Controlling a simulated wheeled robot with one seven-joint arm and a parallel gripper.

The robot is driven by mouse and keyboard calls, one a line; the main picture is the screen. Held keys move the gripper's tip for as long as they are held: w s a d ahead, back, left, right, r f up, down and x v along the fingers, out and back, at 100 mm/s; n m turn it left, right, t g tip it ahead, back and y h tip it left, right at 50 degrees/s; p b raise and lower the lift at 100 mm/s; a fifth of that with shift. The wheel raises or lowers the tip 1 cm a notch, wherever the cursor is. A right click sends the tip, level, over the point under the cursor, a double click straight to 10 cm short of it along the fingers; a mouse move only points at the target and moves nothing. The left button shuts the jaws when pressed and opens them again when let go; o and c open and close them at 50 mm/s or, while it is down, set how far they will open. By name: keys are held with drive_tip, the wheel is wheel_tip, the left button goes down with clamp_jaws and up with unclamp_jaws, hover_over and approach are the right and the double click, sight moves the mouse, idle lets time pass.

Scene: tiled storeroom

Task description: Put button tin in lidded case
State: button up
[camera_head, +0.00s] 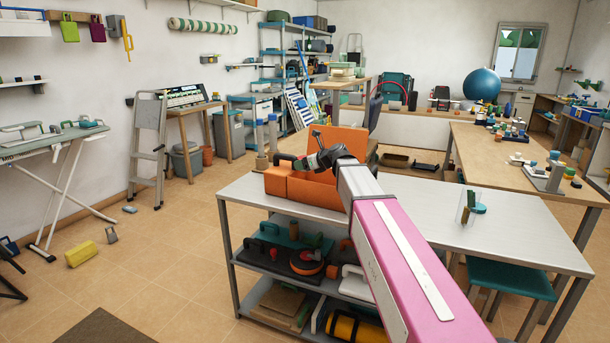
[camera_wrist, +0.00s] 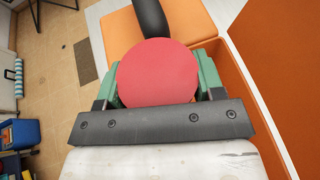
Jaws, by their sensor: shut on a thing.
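The button tin (camera_wrist: 158,72) shows in the wrist view as a red round disc between the two green fingers of my gripper (camera_wrist: 159,82). My gripper is shut on it. The lidded case (camera_head: 292,188) is orange and stands on the grey worktable, with its lid (camera_head: 340,142) raised at the back. In the wrist view the tin overlaps part of the orange case (camera_wrist: 182,24), and a large orange panel fills the right side. I cannot tell the tin's height over the case. In the head view my arm hides part of the case, and the tin is not clearly visible.
The grey worktable (camera_head: 500,228) is mostly clear right of my arm, apart from a small clear holder with green pieces (camera_head: 470,207). Its lower shelves hold several items. A wooden table (camera_head: 500,160) with many small objects stands behind. A teal stool (camera_head: 510,280) is at front right.

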drive_tip(key=shift+w+a+f, duration=0.1)
drive_tip(key=shift+w+f, duration=0.25)
drive_tip(key=shift+w, duration=0.15)
drive_tip(key=shift+f, duration=1.95)
drive_tip(key=shift+f, duration=0.6)
drive_tip(key=o, duration=0.9)
drive_tip(key=shift+o, duration=0.2)
drive_tip(key=shift+r, duration=0.6)
drive_tip(key=v, duration=1.2)
drive_tip(key=shift+s+r, duration=0.1)
